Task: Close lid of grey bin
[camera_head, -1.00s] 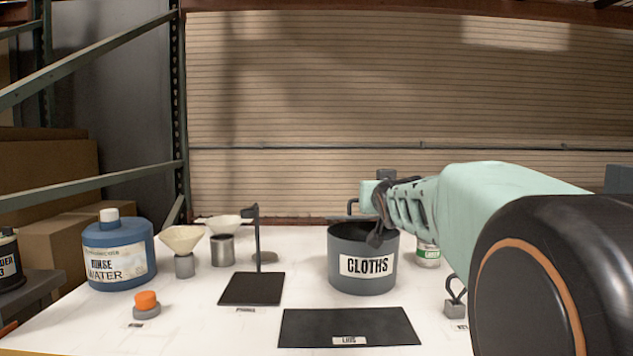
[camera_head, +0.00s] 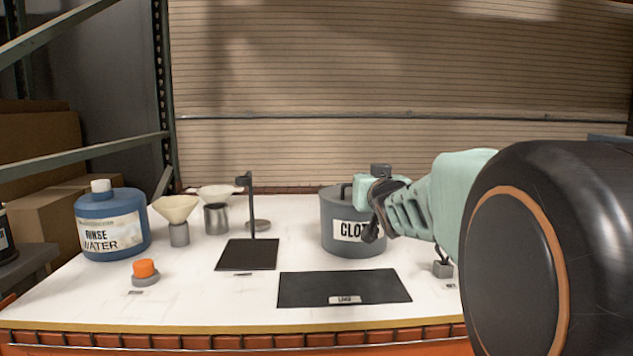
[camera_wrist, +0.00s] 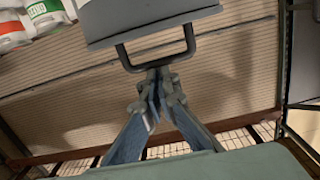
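The grey bin (camera_head: 375,250) stands on the white table, marked CLOTHS. A grey lid (camera_head: 332,197) is on its top; my arm hides the right part, so I cannot tell whether the rim is fully seated. In the wrist view the lid edge (camera_wrist: 150,30) is at the top with its dark loop handle (camera_wrist: 124,58) pointing down the picture. My gripper (camera_wrist: 160,76) has its fingers close together at the middle of the handle bar and seems shut on it. In the head view my gripper (camera_head: 372,228) is at the bin's right front, fingertips mostly hidden.
A black mat (camera_head: 305,287) marked for lids lies bare in front of the bin. A dark stand (camera_head: 247,254), two funnels, a blue rinse water jug (camera_head: 100,235) and an orange button (camera_head: 144,268) are to the left. Labelled jars (camera_wrist: 38,10) show in the wrist view.

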